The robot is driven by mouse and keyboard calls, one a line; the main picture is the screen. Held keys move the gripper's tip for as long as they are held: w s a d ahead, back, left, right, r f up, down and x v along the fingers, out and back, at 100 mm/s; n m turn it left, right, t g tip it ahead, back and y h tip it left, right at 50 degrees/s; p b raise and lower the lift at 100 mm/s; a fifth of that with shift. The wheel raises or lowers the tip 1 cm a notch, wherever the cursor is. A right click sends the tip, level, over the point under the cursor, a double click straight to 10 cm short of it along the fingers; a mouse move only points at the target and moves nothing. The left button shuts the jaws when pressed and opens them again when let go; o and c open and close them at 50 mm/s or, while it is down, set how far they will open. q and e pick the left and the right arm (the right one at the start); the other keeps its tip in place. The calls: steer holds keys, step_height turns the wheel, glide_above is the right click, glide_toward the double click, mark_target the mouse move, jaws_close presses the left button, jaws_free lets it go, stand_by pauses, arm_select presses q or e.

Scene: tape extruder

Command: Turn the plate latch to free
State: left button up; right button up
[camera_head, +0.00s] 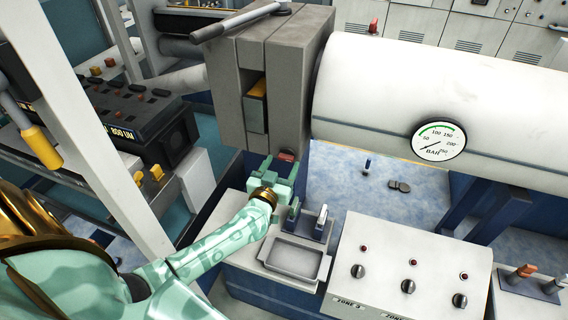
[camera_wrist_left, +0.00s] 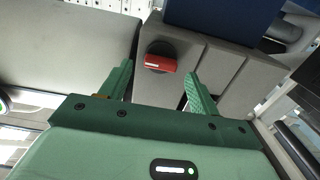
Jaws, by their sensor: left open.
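The plate latch, a red bar on a dark round base, shows in the left wrist view (camera_wrist_left: 159,60) on the face of the grey block. In the head view only its red part (camera_head: 287,157) shows, low on the block, just beyond my gripper. My left gripper (camera_head: 279,170) is green and open. In the left wrist view its two fingers (camera_wrist_left: 157,76) stand apart on either side of the latch's line, and nothing is between them. The fingers look short of the latch; exact depth is hard to tell. My right gripper is not in view.
The grey plate block (camera_head: 257,85) joins a white barrel (camera_head: 430,95) with a pressure gauge (camera_head: 438,141). A small tray (camera_head: 296,258) and a knob panel (camera_head: 408,272) stand below and to the right. A white post (camera_head: 90,120) rises at left.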

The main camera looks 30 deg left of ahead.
mark_target(286, 156)
arm_select(q)
steer(key=shift+x, duration=1.2)
steer(key=c, duration=1)
